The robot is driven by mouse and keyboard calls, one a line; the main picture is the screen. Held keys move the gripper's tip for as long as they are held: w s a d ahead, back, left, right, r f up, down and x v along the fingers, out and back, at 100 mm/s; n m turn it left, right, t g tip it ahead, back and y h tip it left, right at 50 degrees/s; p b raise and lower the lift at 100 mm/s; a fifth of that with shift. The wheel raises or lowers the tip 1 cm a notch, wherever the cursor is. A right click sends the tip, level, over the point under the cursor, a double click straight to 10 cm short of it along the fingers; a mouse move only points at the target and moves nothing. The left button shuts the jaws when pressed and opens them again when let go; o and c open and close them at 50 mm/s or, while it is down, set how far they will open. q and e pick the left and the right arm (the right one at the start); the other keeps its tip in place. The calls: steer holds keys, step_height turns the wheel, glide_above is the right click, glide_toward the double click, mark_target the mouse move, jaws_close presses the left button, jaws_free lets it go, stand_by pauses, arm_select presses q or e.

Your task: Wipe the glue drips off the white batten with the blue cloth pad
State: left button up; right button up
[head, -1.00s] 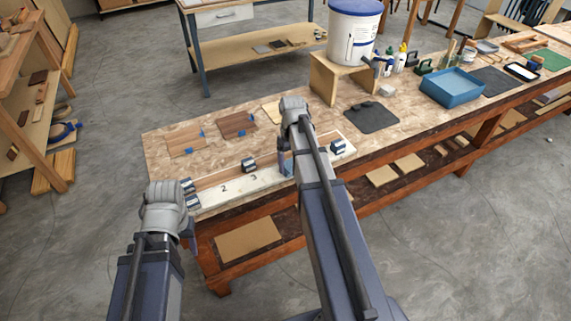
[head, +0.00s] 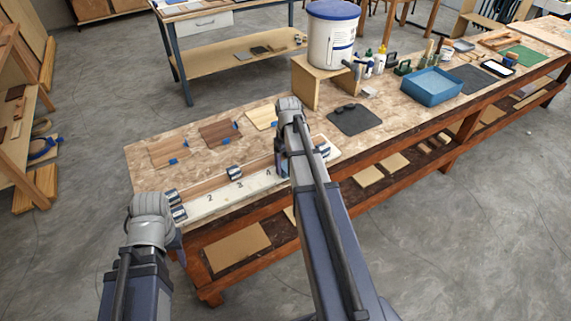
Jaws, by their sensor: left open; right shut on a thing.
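The white batten (head: 222,204) lies along the front edge of the workbench, with the numbers 2, 3 and 4 showing on it. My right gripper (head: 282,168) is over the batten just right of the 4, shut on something. Blue shows at its fingertips, which fits the blue cloth pad, but the gripper and arm hide most of it. I cannot tell whether it touches the batten. Glue drips are too small to make out. My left gripper (head: 178,243) is open and empty, in front of the batten's left end, partly hidden by its wrist.
Dark clamp blocks stand along the batten at the left (head: 176,205), middle (head: 234,173) and right (head: 322,149). Wood samples with blue tape (head: 220,133) lie behind. A dark mat (head: 356,120), a white bucket (head: 331,40) on a wooden stand and a blue tray (head: 433,87) are further right.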

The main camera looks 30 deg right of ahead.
steer(key=shift+d, duration=1.65)
steer(key=shift+r, duration=0.1)
steer(key=shift+a+f, duration=0.2)
steer(key=shift+a, duration=1.7)
steer(key=shift+a, duration=0.1)
steer(key=shift+a+r, duration=0.1)
steer(key=shift+a, duration=1.6)
steer(key=shift+a, duration=0.1)
